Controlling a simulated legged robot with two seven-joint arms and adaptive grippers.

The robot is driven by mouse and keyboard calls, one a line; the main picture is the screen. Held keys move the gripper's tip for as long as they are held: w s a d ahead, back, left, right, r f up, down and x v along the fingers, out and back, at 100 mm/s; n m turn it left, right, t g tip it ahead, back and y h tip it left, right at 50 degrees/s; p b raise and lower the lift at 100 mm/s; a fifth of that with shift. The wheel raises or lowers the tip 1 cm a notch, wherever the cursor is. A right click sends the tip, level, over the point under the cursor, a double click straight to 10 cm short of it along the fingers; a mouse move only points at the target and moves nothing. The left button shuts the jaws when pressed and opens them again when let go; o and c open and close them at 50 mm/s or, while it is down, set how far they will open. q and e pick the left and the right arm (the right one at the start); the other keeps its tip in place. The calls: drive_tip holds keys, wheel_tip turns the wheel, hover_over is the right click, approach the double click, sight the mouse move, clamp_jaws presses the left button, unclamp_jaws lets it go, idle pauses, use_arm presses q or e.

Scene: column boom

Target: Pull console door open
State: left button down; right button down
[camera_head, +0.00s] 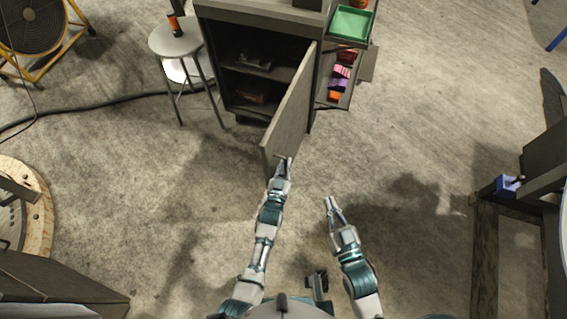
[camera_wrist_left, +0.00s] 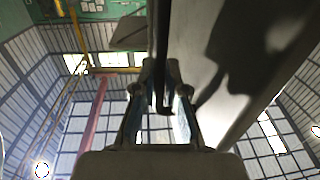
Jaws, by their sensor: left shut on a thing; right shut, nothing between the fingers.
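The console (camera_head: 243,27) is a dark grey cabinet at the top middle of the head view. Its door (camera_head: 290,108) stands wide open, swung out toward me, with shelves visible inside. My left gripper (camera_head: 284,162) is at the door's near free edge, shut on the door handle. In the left wrist view the dark bar handle (camera_wrist_left: 161,60) runs between the fingers, and the door's grey panel (camera_wrist_left: 225,75) rises at the right. My right gripper (camera_head: 329,203) is shut and empty, above the floor to the right of the door.
A round stool (camera_head: 175,40) with a can (camera_head: 174,23) on it stands left of the console. A green tray (camera_head: 350,23) and side shelf with coloured items are at the console's right. A fan (camera_head: 35,25) is top left. Floor around the door is clear.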

use_arm(q)
drive_tip(key=shift+w+a, duration=0.1)
drive_tip(key=shift+a, duration=0.15)
drive_tip(key=c, duration=1.4)
unclamp_jaws()
drive_tip(key=shift+a, duration=0.15)
drive_tip(key=shift+o, duration=1)
drive_tip(key=shift+w+a, duration=0.1)
drive_tip(key=v, duration=1.2)
drive_tip(key=shift+d, duration=0.25)
use_arm(e)
drive_tip(key=shift+a, duration=0.3)
drive_tip(key=shift+w, duration=0.1)
use_arm(q)
drive_tip(key=shift+a, duration=0.15)
use_arm(e)
drive_tip(key=shift+a, duration=0.15)
